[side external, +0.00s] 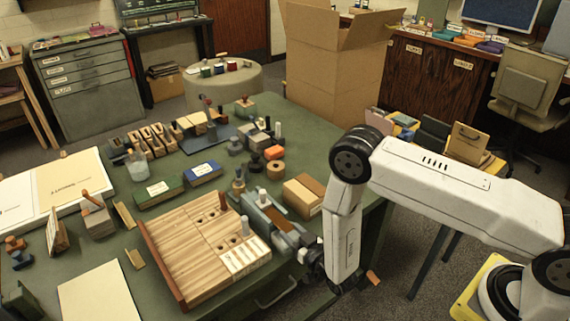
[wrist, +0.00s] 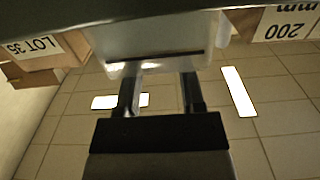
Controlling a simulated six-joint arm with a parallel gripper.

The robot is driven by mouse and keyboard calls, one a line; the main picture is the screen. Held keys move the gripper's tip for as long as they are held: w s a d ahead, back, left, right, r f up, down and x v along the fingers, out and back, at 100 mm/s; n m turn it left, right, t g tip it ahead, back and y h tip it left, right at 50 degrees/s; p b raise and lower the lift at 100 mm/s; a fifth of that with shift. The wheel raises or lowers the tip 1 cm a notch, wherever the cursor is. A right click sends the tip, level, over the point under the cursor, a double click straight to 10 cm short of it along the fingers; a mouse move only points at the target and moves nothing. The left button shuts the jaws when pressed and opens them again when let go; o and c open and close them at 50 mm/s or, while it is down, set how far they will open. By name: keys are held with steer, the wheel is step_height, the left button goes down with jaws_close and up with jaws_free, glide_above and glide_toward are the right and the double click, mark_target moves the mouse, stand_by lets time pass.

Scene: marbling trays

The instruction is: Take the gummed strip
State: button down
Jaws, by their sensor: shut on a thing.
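A grey-blue dispenser (side external: 258,216) stands at the near right edge of the green table, with brown material in its top. In the wrist view its pale front (wrist: 150,42) lies just past my fingers, with a thin dark line across it. My gripper (side external: 303,254) is at the dispenser's front end, by the table edge.
A wooden board with holes and white labels (side external: 190,262) lies left of the dispenser. A cardboard box (side external: 301,194) stands just behind it. Stamps, bottles and blocks crowd the table's far side. Open floor (wrist: 80,130) lies below the table edge.

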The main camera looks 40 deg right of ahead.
steer(key=shift+r, duration=0.1)
steer(key=shift+r, duration=0.75)
steer(key=s+d+r, duration=0.2)
steer(key=s+r, duration=0.9)
steer(key=s, duration=0.3)
steer(key=shift+w+r, duration=0.15)
steer(key=shift+w, duration=0.05)
